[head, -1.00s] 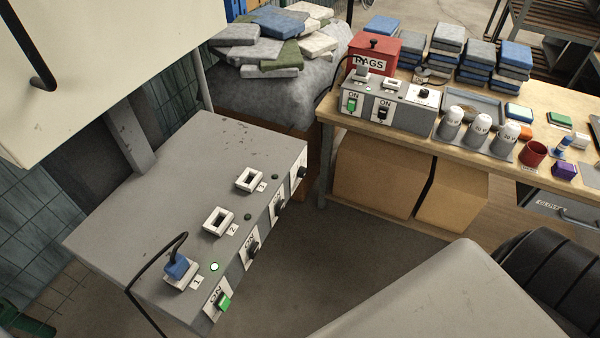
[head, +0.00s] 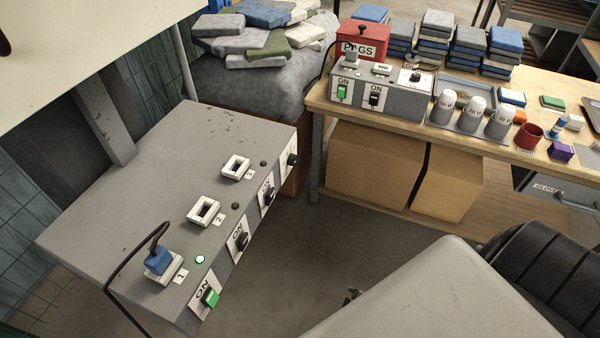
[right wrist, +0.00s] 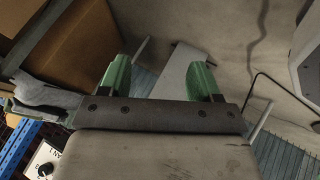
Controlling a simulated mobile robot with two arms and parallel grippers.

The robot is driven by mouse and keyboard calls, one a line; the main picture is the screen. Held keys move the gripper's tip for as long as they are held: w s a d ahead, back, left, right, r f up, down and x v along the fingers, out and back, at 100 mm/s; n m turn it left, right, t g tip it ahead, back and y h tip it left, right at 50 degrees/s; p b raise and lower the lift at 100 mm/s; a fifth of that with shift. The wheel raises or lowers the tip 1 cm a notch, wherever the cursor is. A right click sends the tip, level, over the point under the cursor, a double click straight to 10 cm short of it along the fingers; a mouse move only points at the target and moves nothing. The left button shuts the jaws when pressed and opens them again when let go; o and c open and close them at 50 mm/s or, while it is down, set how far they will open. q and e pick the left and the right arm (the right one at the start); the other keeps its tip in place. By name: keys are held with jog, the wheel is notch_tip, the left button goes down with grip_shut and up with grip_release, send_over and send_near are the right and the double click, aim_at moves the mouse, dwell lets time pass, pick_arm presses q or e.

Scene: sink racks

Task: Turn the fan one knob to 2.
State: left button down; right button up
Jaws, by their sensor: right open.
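In the right wrist view, a round black knob (right wrist: 45,169) on a white plate shows at the lower left edge, partly cut off. The lettering beside it reads "AN 1"; the pointer's setting is too small to tell. In the head view, a small dark knob on a white plate (head: 416,76) sits on top of the grey control box (head: 405,103) on the bench; its label is unreadable. My right gripper (right wrist: 158,82) has two green fingers wide apart with nothing between them. The knob lies off to its side, apart from the fingers. My left gripper is not in view.
A grey box with sockets and switches (head: 120,205) stands at the left, with a blue plug (head: 158,261) and black cable. Cardboard boxes (head: 372,165) sit below.

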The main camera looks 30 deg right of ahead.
jog(key=w+d+r+n+t+b, duration=0.2)
jog(key=w+d+r+n+t, duration=0.1)
jog(key=w, duration=0.4)
jog(key=w+d+r+n+t+b, duration=0.2)
jog(key=w+d+r+n+b, duration=0.1)
jog(key=w, duration=0.4)
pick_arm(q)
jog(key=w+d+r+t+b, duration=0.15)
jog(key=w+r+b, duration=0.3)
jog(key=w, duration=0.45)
pick_arm(e)
jog(key=n+t+y+b, duration=0.2)
jog(key=n+y+b, duration=0.85)
jog(key=n, duration=1.65)
send_near(296, 160)
pick_arm(q)
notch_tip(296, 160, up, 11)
jog(key=p, duration=0.1)
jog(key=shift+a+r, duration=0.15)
pick_arm(e)
jog(key=shift+y, duration=0.45)
jog(key=x, duration=0.8)
jog(key=shift+w+f, duration=0.25)
jog(key=shift+w, duration=0.05)
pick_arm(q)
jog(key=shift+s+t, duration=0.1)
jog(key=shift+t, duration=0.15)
pick_arm(e)
jog(key=shift+c, duration=0.3)
